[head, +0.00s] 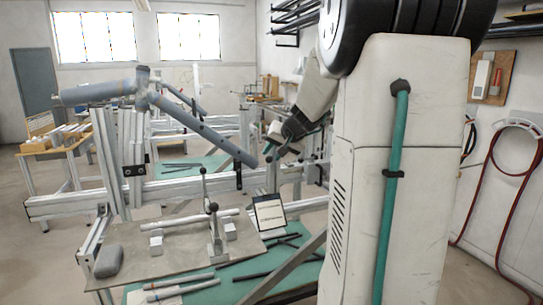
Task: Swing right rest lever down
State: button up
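A grey tube frame (200,132) is held on the aluminium jig (190,188), its long tube sloping down to the right. Two upright levers with black ball knobs show in front, one (213,222) on a metal plate and a thinner one (203,184) behind it. I cannot tell which, if either, is the right rest lever. My gripper (277,152) is dark and small, just right of the sloping tube's lower end. It appears apart from both knobbed levers. Its fingers are too small to tell open from shut. My arm's large white link hides the right part of the jig.
The metal plate (130,240) carries a light tube, small blocks and a grey lump. A small sign (269,213) stands at its right. Loose tubes lie on the green mat (225,277) below. A wooden bench (60,143) stands at the left. Open floor shows at far left.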

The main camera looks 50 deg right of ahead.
jog(key=v, duration=0.6)
jog(key=shift+f, duration=0.1)
